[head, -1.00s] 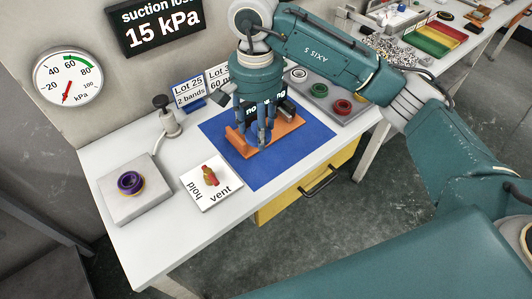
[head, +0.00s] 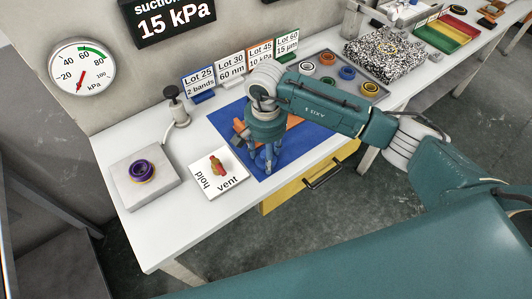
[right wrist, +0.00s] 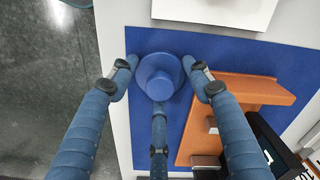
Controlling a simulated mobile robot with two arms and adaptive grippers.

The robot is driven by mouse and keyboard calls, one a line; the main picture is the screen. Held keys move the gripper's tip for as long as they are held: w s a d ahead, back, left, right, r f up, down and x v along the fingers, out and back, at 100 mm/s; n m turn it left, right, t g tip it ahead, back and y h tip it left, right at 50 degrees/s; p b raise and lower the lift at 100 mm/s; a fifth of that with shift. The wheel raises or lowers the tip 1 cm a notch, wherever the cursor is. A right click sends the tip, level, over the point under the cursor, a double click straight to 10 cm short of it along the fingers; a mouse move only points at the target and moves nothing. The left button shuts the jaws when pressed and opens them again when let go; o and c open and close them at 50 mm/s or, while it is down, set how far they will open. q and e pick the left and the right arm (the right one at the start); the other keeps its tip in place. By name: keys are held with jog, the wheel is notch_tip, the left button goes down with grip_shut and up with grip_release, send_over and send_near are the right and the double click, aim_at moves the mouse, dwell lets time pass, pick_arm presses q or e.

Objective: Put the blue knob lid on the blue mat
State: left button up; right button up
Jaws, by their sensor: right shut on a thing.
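The blue knob lid (right wrist: 160,78) is round with a raised knob, between the fingers of my right gripper (right wrist: 160,68) in the right wrist view. The gripper is shut on it. The lid is over the blue mat (right wrist: 215,48), near one edge; I cannot tell whether it touches. In the head view my right gripper (head: 264,160) points down over the front part of the mat (head: 308,142), and the lid cannot be made out among the fingers. An orange stand (right wrist: 200,145) lies on the mat beside the gripper, partly hidden by the arm in the head view. My left gripper is not in view.
A white hold/vent plate (head: 222,181) with a red and yellow valve handle lies left of the mat. A grey block (head: 151,190) with a purple ring stands further left. Lot signs (head: 231,68) and a grey tray (head: 373,95) of coloured rings stand behind.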

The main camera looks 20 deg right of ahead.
jog(key=shift+f+b, duration=0.15)
jog(key=shift+b, duration=0.15)
jog(key=o, duration=1.4)
jog(key=shift+o, duration=0.2)
jog(key=shift+r+p, duration=0.35)
jog(key=shift+p, duration=0.05)
jog(key=shift+r+b, duration=0.25)
jog(key=shift+b, duration=0.05)
notch_tip(320, 180, up, 10)
jog(key=shift+f+b, duration=0.1)
jog(key=shift+b, duration=1.15)
jog(key=shift+r, duration=0.75)
